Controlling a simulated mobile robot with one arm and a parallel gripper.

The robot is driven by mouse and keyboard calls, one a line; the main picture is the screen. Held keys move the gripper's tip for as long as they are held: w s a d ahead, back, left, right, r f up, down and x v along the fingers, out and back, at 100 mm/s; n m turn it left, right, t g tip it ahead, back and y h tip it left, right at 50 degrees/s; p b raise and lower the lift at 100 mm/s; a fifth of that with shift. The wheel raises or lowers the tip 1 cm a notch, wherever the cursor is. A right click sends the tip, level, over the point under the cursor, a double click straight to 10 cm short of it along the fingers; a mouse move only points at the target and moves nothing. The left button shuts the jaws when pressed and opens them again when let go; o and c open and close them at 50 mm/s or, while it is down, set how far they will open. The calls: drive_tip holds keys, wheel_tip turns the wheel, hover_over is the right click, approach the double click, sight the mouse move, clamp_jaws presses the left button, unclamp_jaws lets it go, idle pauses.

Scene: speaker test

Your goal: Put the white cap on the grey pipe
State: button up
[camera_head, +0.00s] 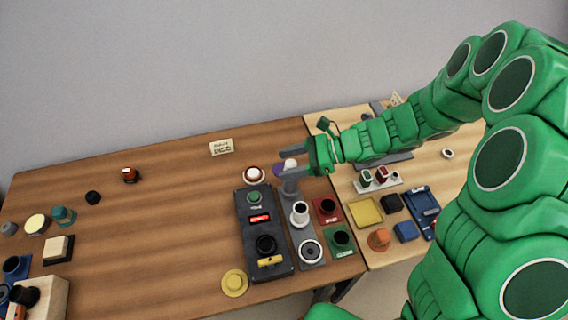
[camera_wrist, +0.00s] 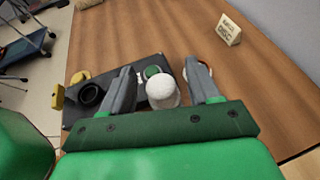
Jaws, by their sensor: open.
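In the wrist view the rounded white cap (camera_wrist: 162,90) lies between my two fingers, with gaps visible on both sides. The pipe is hidden below the cap in the wrist view.
A dark control box (camera_head: 260,232) stands left of the pipe. A red-and-white button (camera_head: 254,175) is behind it. The left table's middle is mostly clear.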

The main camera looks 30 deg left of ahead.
drive_tip(key=v, duration=1)
drive_tip(key=shift+d, duration=0.1)
drive_tip(key=s+d+r+n+t+h, duration=0.1)
drive_tip(key=s+d+r+n+h, duration=0.3)
drive_tip(key=s+d, duration=0.3)
drive_tip(key=s+d+r+n+t+h, duration=0.2)
drive_tip(key=s+d, duration=0.5)
drive_tip(key=d, duration=0.6)
drive_tip(key=s+d+r+n+t+h, duration=0.2)
drive_tip(key=s+d+r+n+h, duration=0.3)
drive_tip(key=s+d, duration=0.3)
drive_tip(key=d+r, duration=0.1)
drive_tip(key=d, duration=0.1)
drive_tip(key=shift+d+n+h, duration=0.3)
drive_tip(key=shift+d, duration=0.1)
